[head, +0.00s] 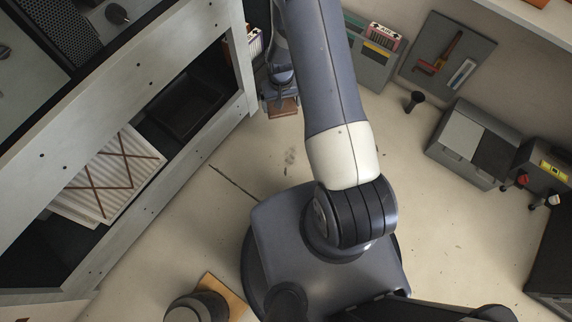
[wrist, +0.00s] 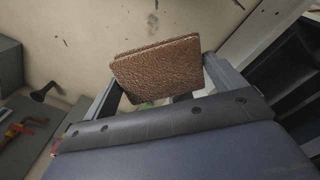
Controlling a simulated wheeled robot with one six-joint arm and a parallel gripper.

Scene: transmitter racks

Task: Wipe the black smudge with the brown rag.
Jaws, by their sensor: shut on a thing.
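My gripper (head: 279,97) is shut on the brown rag (head: 284,108), a folded, rough-textured pad. In the wrist view the rag (wrist: 158,70) sits between the two grey fingers of my gripper (wrist: 160,82). A faint dark smudge (head: 290,156) marks the cream floor below the rag in the head view, and the rag looks apart from it. In the wrist view a small dark mark (wrist: 152,22) shows on the pale surface beyond the rag; I cannot tell if it is the same smudge.
A grey rack frame (head: 170,90) with a black bin (head: 187,103) and a pleated filter (head: 110,178) stands at left. A grey toolbox (head: 476,143) and a tool board (head: 448,55) are at right. A dark crack (head: 234,182) runs over the floor. Open floor surrounds the smudge.

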